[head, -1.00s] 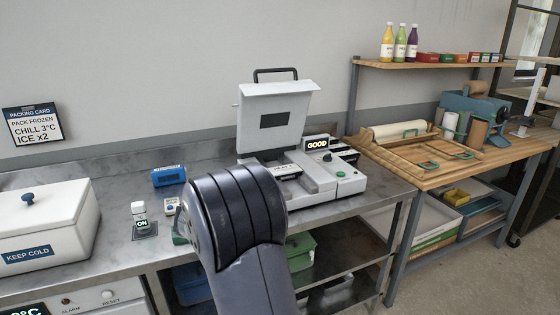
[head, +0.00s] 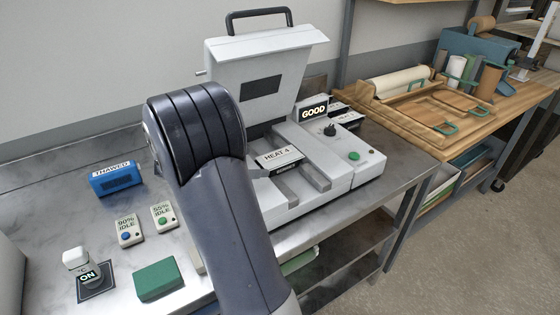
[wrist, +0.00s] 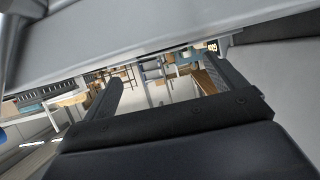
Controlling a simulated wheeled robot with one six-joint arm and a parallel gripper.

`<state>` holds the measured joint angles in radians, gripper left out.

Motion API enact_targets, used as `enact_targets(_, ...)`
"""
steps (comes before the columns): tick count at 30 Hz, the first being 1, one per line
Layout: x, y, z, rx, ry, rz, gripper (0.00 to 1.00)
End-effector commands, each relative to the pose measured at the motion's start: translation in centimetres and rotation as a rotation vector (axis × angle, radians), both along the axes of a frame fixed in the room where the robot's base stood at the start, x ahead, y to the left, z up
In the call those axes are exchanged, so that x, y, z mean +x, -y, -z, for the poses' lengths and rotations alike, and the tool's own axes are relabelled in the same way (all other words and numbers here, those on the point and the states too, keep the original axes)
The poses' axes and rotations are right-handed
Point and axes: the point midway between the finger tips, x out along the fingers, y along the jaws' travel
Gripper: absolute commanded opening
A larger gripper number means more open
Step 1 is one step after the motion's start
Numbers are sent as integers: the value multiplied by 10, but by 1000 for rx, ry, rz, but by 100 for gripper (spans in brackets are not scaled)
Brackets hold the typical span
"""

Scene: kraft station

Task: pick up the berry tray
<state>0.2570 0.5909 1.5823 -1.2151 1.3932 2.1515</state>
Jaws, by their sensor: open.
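I cannot make out a berry tray in either view. My gripper (wrist: 166,76) shows in the wrist view with its two dark fingers wide apart and nothing between them. That view is tilted and looks across the room, with a pale machine part close along its top. In the head view my thick grey arm fills the middle and hides part of the bench and the left side of the sealing machine (head: 258,82). The machine's lid is raised. Its bed carries a "HEAT 4" label, and a "GOOD" sign (head: 313,111) stands beside it.
A wooden bench (head: 405,120) with boards and a paper roll stands right.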

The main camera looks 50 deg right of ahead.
Motion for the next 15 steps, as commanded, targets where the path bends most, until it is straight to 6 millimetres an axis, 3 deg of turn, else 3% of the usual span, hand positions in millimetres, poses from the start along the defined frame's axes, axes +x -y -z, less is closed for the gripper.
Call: enact_targets(15, -12, 53, 22, 1, -3, 2, 91)
